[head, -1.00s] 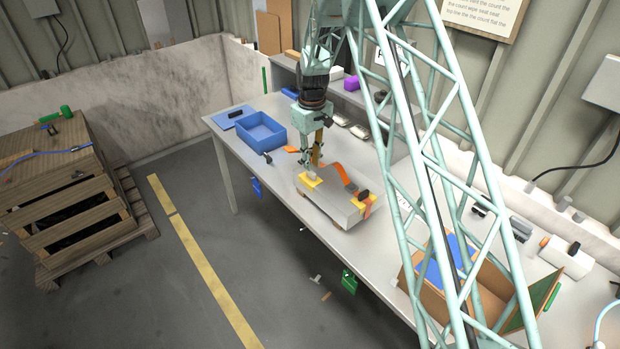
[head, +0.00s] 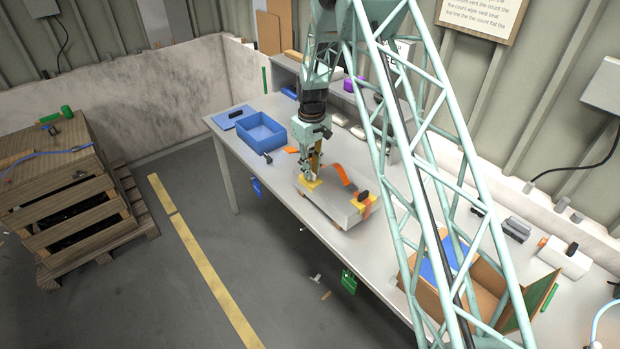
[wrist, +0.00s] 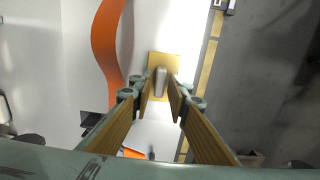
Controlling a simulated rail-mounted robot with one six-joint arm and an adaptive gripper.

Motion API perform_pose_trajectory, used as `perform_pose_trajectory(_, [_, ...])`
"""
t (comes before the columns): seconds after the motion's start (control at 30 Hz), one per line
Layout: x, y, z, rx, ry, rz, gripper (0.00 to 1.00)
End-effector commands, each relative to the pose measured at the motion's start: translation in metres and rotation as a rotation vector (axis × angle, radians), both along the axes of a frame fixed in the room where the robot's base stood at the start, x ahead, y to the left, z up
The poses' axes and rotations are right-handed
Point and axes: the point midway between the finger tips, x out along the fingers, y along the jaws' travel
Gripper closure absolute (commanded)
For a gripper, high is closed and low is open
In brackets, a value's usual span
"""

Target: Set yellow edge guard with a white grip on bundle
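The bundle is a pale grey block (head: 330,206) on the workbench. A yellow edge guard (head: 312,185) sits at its left end; its yellow plate (wrist: 170,60) and upright white grip (wrist: 161,82) show in the wrist view. My gripper (head: 311,172) is directly above this guard. In the wrist view my gripper (wrist: 161,90) has its fingers on either side of the white grip, with narrow gaps seeming to remain. The guard's underside contact is hidden. Another yellow guard (head: 370,203) is at the bundle's right end, by an orange strap (head: 343,173).
A blue bin (head: 261,131) stands at the bench's left, behind the bundle. An open cardboard box (head: 425,291) is at the right. The grey bench top (head: 240,150) is mostly clear between bin and front edge. My lattice arm hides part of the bench.

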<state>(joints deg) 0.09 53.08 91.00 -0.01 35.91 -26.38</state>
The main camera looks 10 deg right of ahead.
Motion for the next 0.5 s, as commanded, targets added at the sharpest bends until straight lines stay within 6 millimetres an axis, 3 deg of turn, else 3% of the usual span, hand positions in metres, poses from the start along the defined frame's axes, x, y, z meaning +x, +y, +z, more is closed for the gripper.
perform_pose_trajectory(0.2, [-0.0006, -0.0001, -0.0122, 0.000, 0.001, 0.000, 0.84])
perform_pose_trajectory(0.5, [-0.0004, -0.0001, -0.0133, 0.000, 0.000, 0.000, 0.84])
